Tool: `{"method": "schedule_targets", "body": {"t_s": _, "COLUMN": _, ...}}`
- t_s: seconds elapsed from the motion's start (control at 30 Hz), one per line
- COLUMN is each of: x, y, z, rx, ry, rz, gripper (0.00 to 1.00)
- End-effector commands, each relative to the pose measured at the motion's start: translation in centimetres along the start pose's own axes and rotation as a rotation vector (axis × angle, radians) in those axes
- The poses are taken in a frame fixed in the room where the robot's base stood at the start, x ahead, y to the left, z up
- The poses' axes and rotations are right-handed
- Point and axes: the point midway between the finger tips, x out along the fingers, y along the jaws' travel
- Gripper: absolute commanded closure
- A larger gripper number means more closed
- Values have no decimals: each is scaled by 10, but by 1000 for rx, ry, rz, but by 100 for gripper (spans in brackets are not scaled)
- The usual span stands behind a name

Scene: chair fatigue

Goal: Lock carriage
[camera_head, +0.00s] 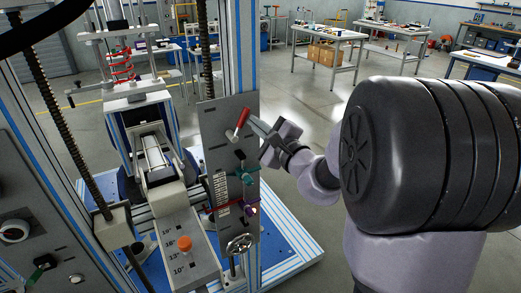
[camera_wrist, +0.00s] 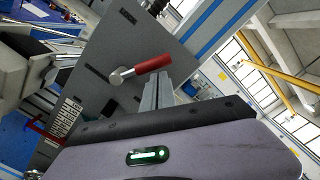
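A lever with a red handle (camera_head: 243,117) and a silver pivot sits on the upper part of an upright grey panel (camera_head: 213,115). In the wrist view the red handle (camera_wrist: 153,64) slants up to the right from its silver hub (camera_wrist: 118,76). My gripper (camera_head: 257,124) is just right of the red handle. In the wrist view my gripper's fingers (camera_wrist: 157,82) lie close together, tips just below the handle; they look shut, with nothing seen between them. Contact with the handle cannot be told. Left of the panel is a carriage-like assembly (camera_head: 152,150).
Below on the panel are a teal lever (camera_head: 243,172), a purple knob (camera_head: 252,208) and a handwheel (camera_head: 239,243). An orange knob (camera_head: 184,243) stands on a marked sloping plate. Blue-and-silver frame posts (camera_head: 242,45) rise behind the panel.

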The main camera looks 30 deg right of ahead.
Motion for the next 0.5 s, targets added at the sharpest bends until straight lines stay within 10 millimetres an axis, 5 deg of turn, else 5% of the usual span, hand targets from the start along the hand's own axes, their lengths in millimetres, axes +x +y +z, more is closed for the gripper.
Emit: {"method": "schedule_targets", "body": {"t_s": 0.5, "x": 1, "y": -1, "z": 27, "rx": 3, "ry": -1, "rz": -1, "gripper": 100}}
